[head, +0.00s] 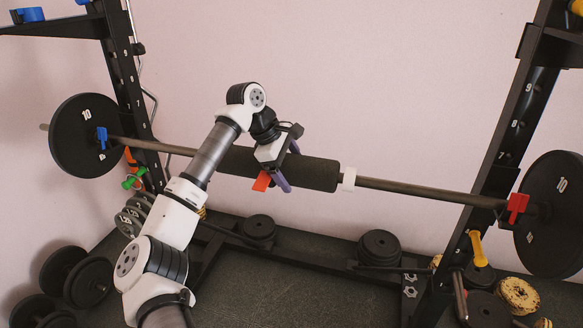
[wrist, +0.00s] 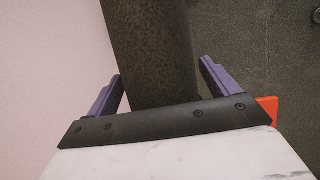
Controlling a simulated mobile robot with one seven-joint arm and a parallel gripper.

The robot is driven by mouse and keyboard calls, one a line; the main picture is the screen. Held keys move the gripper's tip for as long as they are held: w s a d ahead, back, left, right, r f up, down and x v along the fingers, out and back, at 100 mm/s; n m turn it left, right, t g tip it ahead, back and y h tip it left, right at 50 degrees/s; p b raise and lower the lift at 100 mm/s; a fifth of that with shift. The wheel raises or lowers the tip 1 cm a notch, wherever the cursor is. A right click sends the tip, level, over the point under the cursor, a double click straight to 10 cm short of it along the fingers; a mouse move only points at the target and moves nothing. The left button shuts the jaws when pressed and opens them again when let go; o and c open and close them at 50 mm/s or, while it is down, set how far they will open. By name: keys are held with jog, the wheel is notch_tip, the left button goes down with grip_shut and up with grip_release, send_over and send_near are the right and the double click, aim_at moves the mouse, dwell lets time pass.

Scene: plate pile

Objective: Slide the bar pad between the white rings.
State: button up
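The bar pad (head: 316,173) is a thick dark foam cylinder around the barbell's bar (head: 415,190). A white ring (head: 349,179) sits on the bar right at the pad's right end; I cannot tell whether they touch. No second white ring shows; my arm covers part of the bar on the left. My gripper (head: 276,181) is at the middle of the pad, with its purple fingers pointing down over it. In the wrist view the pad (wrist: 152,50) runs between the two fingers, with a small gap at the right finger, so the gripper looks open around it.
The bar rests on a black rack with uprights at left (head: 125,85) and right (head: 505,150). Weight plates (head: 85,135) (head: 553,215) hang at both ends. A blue clip (head: 102,137) and a red clip (head: 517,207) are near them. Plates (head: 380,247) and dumbbells lie below.

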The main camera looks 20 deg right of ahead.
jog(key=shift+o, duration=0.2)
jog(key=v, duration=1.3)
jog(key=shift+r+b, duration=0.35)
jog(key=shift+b, duration=0.1)
jog(key=shift+a, duration=0.1)
